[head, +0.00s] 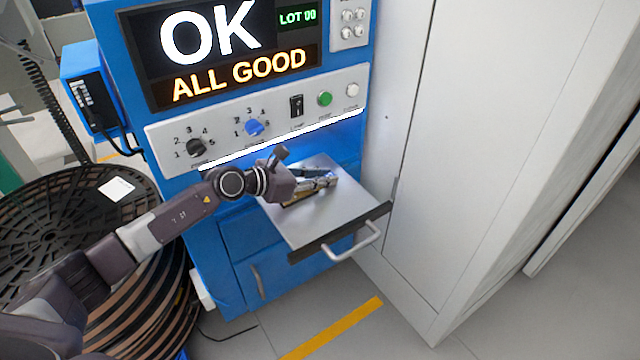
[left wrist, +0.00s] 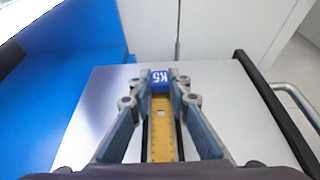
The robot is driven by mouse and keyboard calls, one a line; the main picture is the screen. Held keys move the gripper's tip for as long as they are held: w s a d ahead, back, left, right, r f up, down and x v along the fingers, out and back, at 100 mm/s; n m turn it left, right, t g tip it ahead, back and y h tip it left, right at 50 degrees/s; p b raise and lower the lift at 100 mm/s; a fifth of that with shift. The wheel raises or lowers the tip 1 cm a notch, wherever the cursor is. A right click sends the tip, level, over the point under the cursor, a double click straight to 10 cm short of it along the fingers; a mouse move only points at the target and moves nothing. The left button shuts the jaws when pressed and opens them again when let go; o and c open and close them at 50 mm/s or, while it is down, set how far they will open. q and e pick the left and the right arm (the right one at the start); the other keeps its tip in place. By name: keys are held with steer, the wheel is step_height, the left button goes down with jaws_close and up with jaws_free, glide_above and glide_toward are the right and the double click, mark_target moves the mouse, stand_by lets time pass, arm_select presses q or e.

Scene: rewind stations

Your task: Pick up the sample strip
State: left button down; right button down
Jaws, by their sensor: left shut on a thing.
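The sample strip (left wrist: 162,130) is a long yellow piece with a blue end (left wrist: 160,80) marked K5. In the left wrist view it runs lengthwise between the fingers of my left gripper (left wrist: 161,88), which is shut on it near the blue end. In the head view my left gripper (head: 328,181) is low over the grey pull-out tray (head: 318,228), and a bit of the yellow strip (head: 296,201) shows under the fingers. I cannot tell whether the strip touches the tray. My right gripper is not in view.
The blue station's panel (head: 255,122) with knobs and buttons stands just behind the tray. Its screen (head: 235,45) reads OK, ALL GOOD. A tall white cabinet (head: 470,130) stands close on the right. Stacked reels (head: 60,215) stand at the left. The tray has a front handle (head: 358,244).

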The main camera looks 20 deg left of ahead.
arm_select(q)
steer(key=shift+r, duration=0.2)
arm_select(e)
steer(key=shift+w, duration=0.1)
